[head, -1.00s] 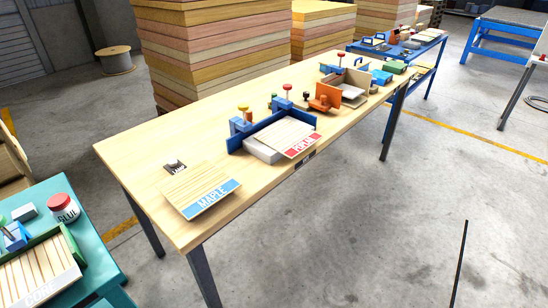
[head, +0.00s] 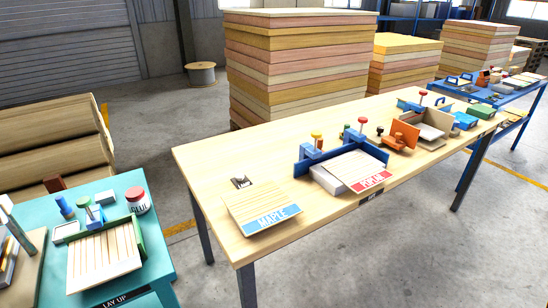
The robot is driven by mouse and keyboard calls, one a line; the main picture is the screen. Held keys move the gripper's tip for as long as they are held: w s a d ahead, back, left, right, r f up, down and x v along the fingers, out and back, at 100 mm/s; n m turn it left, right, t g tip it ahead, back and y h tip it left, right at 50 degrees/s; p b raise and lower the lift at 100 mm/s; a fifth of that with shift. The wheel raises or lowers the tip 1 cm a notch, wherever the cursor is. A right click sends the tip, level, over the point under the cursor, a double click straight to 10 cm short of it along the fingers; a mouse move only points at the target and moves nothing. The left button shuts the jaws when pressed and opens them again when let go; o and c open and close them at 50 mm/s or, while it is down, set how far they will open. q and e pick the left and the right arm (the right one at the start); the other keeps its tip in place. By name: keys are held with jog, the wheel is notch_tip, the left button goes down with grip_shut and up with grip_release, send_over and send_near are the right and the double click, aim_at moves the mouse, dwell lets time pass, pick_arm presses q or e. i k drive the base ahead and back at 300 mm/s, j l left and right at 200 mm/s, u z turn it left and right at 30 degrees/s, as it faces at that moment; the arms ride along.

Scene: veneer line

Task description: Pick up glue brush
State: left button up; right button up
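I cannot clearly make out a glue brush in the head view. On the teal lay-up table (head: 160,262) at the lower left stands a white glue jar (head: 139,205) with a red lid. Left of it are a small blue upright item (head: 65,208) and a brown block (head: 55,184); they are too small to tell whether either is the brush. A slatted panel (head: 103,258) lies in front, against a green fence with a blue clamp (head: 96,220). Neither of my grippers is in view.
A long wooden table (head: 215,165) holds a maple panel (head: 262,208), a poplar panel (head: 352,168) in a blue fence, and clamps. Veneer stacks (head: 300,70) stand behind. Large rolls (head: 60,150) lie at the left. The concrete floor between the tables is clear.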

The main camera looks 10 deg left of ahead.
aim_at(67, 212)
jog(key=u, duration=1.95)
jog(key=i+j+z, duration=0.1)
jog(key=i+j, duration=0.65)
jog(key=j, duration=0.25)
jog(key=i+z, duration=0.1)
jog(key=z, duration=1.3)
